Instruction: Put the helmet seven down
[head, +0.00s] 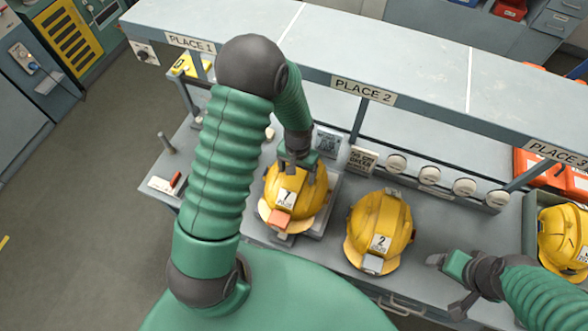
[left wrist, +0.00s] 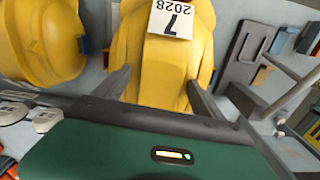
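The yellow helmet seven (head: 277,187), with a "7" tag and an orange lamp block, is at or just over a grey plate (head: 330,208) on the bench. I cannot tell whether it touches the plate. My left gripper (head: 302,172) comes down on its crown, with one finger on each side of the raised ridge, and appears shut on it. The left wrist view shows helmet seven (left wrist: 165,65) between the fingers of my left gripper (left wrist: 158,78). My right gripper (head: 447,285) is open and empty, right of helmet two (head: 372,215).
The bench (head: 330,262) also holds a yellow helmet in a grey crate (head: 529,225) at the right. A raised shelf (head: 400,55) with labels "PLACE 1" (head: 190,43) and "PLACE 2" (head: 363,91) runs behind. Several round white knobs (head: 429,176) line the back. Orange cases (head: 540,172) stand back right.

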